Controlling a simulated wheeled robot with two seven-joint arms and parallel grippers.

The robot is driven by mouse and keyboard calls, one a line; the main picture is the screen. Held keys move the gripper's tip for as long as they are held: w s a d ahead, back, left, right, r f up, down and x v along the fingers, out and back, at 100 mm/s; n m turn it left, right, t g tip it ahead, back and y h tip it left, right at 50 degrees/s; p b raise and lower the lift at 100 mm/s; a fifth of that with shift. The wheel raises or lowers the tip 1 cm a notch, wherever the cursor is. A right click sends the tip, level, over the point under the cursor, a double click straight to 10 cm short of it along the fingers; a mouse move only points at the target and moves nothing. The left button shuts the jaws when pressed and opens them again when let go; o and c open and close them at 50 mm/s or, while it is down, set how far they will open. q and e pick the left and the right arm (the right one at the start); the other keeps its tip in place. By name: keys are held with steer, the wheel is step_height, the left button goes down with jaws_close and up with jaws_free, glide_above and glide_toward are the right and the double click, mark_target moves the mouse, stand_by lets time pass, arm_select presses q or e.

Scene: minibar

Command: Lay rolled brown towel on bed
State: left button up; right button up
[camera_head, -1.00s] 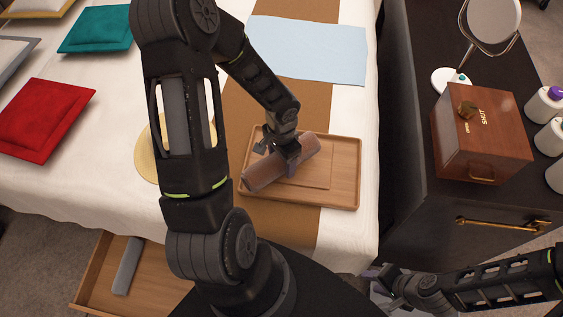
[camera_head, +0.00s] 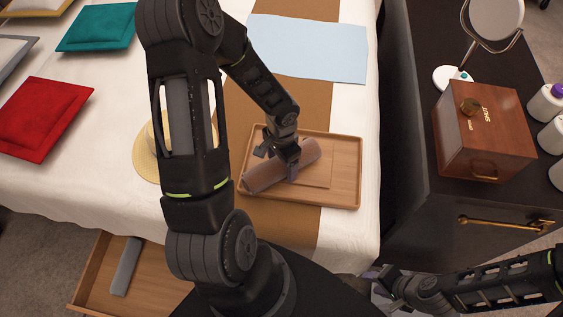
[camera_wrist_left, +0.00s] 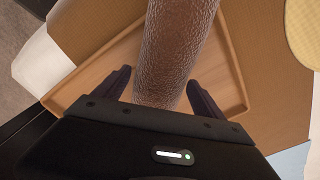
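The rolled brown towel (camera_head: 262,175) lies diagonally on a wooden tray (camera_head: 342,199), which rests on the bed (camera_head: 352,230). My left gripper (camera_head: 279,166) is over the towel's middle, pointing down. In the left wrist view the towel (camera_wrist_left: 178,45) runs between the two fingers of the left gripper (camera_wrist_left: 160,88). These fingers are spread, with a visible gap on the left side of the towel. My right gripper (camera_head: 380,285) is low at the right, away from the towel; its fingers are too small to judge.
A straw hat (camera_head: 147,160) lies left of the tray, partly behind my left arm. A light blue cloth (camera_head: 310,48) lies behind it. Red (camera_head: 42,118) and teal (camera_head: 98,27) cushions are at left. A dark cabinet with a wooden box (camera_head: 480,130) stands right. An open drawer (camera_head: 92,285) is lower left.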

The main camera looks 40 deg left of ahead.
arm_select(q)
steer(key=shift+o, duration=0.6)
steer(key=shift+r+p, duration=0.9)
step_height(320, 180, up, 11)
steer(key=p, duration=0.1)
steer(key=shift+r, duration=0.2)
